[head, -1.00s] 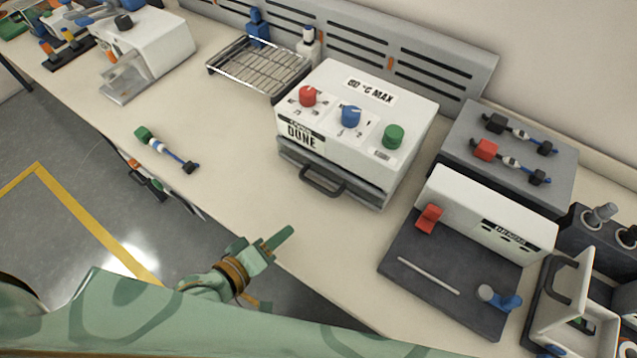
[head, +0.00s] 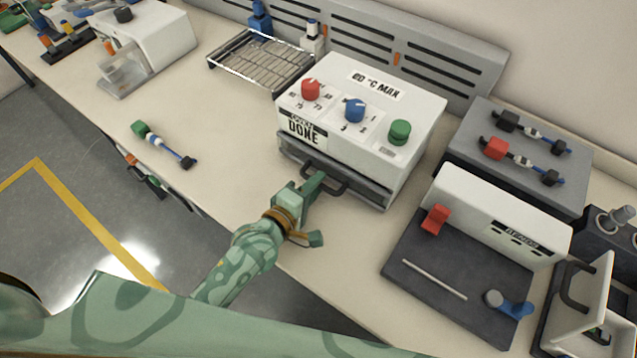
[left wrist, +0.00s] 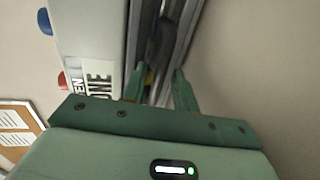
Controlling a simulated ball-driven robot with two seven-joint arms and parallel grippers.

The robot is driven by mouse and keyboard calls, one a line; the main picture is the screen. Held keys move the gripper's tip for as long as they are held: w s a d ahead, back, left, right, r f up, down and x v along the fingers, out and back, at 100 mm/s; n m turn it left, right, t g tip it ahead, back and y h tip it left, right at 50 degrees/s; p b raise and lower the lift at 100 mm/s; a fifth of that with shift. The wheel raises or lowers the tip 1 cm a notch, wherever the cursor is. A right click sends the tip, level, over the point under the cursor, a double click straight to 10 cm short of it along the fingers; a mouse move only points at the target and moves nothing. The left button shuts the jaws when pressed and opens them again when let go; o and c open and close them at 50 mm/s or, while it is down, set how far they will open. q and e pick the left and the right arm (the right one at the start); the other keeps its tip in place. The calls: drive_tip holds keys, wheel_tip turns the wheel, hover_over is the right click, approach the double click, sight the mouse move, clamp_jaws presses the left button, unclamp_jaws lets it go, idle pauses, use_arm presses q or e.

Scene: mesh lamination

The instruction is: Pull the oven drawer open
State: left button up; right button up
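The oven (head: 365,110) is a white box with red, blue and green knobs and a label reading "DONE". Its grey drawer (head: 372,188) sits under the box and looks closed, with a dark bar handle (head: 338,190) on its front. My left gripper (head: 318,208) is at the handle's left part, with one green finger over the bar. In the left wrist view the two fingers (left wrist: 160,82) stand apart, with the dark handle (left wrist: 162,42) just ahead between them. Contact cannot be told. My right gripper is out of view.
A sealing device with a dark base (head: 455,275) stands right of the oven. A wire rack (head: 262,60) is behind left. A small green and blue part (head: 163,147) lies on the bench at left.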

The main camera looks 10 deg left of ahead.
use_arm(q)
drive_tip(key=shift+w+d+f, duration=0.1)
drive_tip(key=shift+w+d, duration=0.15)
drive_tip(key=shift+w, duration=0.4)
clamp_jaws()
drive_tip(key=shift+s+a+p, duration=0.2)
drive_tip(key=shift+s+p, duration=0.1)
drive_tip(key=shift+s, duration=0.3)
drive_tip(key=f+p+v, duration=0.1)
drive_tip(key=v, duration=0.3)
drive_tip(key=f+p+v, duration=0.1)
drive_tip(key=p+v, duration=0.1)
drive_tip(key=v, duration=0.3)
drive_tip(key=f+p+v, duration=0.1)
drive_tip(key=v, duration=0.3)
drive_tip(key=shift+s+a+r+p, duration=0.1)
drive_tip(key=shift+s+a+p, duration=0.2)
drive_tip(key=shift+s, duration=0.2)
drive_tip(key=shift+s+a, duration=0.25)
drive_tip(key=shift+s, duration=0.4)
unclamp_jaws()
